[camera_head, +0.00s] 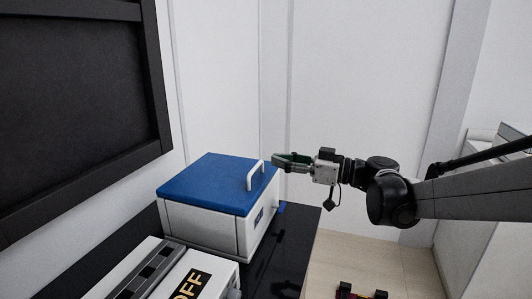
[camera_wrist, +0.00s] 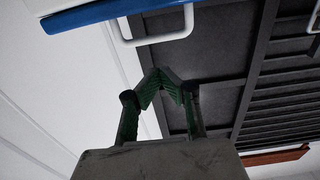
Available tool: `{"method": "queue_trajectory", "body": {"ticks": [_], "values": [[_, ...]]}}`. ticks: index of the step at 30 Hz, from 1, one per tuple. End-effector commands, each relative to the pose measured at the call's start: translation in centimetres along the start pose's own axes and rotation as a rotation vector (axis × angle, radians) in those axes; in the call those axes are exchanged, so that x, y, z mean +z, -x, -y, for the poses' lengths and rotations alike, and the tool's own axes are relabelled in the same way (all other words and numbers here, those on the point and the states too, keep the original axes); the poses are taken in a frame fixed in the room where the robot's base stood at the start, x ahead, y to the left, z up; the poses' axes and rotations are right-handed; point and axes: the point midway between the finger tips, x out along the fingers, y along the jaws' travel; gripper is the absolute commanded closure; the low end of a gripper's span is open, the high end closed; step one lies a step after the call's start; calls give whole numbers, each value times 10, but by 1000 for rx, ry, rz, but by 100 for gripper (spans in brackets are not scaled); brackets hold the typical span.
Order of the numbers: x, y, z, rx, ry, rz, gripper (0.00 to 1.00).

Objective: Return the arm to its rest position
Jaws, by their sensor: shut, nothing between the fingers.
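My gripper (camera_head: 276,161) is at the end of my arm, which reaches in from the right in the head view. It points left, close to the handle of a blue-lidded white box and seemingly above it or in front of it; I cannot tell the exact gap. In the wrist view my gripper (camera_wrist: 160,78) has its green-and-black fingers brought together at the tips, with nothing between them.
The white box (camera_head: 203,221) has a closed blue lid (camera_head: 215,181) with a white handle (camera_head: 255,174); the handle also shows in the wrist view (camera_wrist: 155,40). A device marked OFF (camera_head: 188,287) stands in front. A dark framed panel (camera_head: 75,90) is at left. Floor shows at lower right.

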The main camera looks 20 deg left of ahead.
Motion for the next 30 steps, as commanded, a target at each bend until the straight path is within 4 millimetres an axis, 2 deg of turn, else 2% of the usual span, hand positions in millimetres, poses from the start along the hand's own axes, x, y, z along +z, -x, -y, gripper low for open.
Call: {"method": "queue_trajectory", "body": {"ticks": [3, 6, 16, 23, 30], "values": [[11, 20, -1, 2, 0, 0, 100], [18, 32, 0, 1, 0, 0, 100], [26, 52, 6, 20, -36, 45, 100], [33, 82, 35, 137, -199, 239, 100], [49, 131, 72, 328, -378, 436, 100]]}}
